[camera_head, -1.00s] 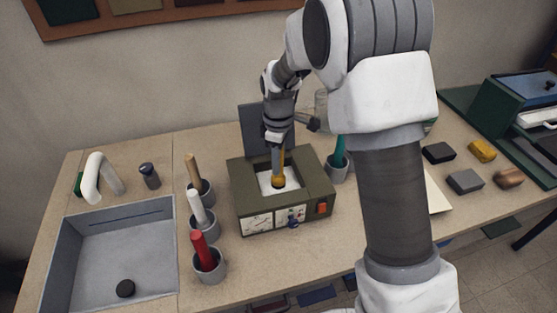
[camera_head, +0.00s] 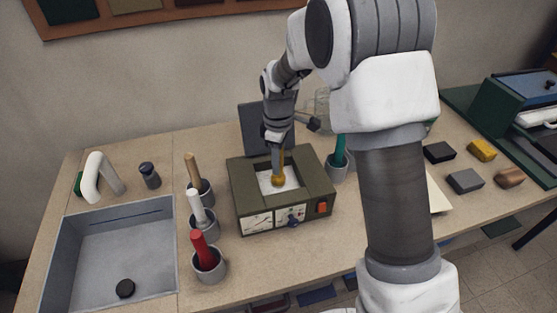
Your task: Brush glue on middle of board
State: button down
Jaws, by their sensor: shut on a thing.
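My gripper (camera_head: 277,160) points down over an olive-green glue pot box (camera_head: 245,196) with dials and a red switch on its front. It is shut on a yellow-orange brush (camera_head: 281,163), whose rounded lower end is at the white-lined opening of the box. I cannot tell whether the brush end touches what is inside. The box's grey lid stands open behind it. A pale board (camera_head: 437,192) shows only in part to the right, mostly hidden behind my arm.
A sink (camera_head: 120,245) with a white tap is at the left. Cups with tan, white and red handles (camera_head: 204,258) stand left of the box, and one with a teal handle (camera_head: 340,151) stands right. Several blocks (camera_head: 466,181) and a green press (camera_head: 510,120) are farther right.

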jog(key=shift+r+p, duration=2.4)
jog(key=shift+r, duration=1.05)
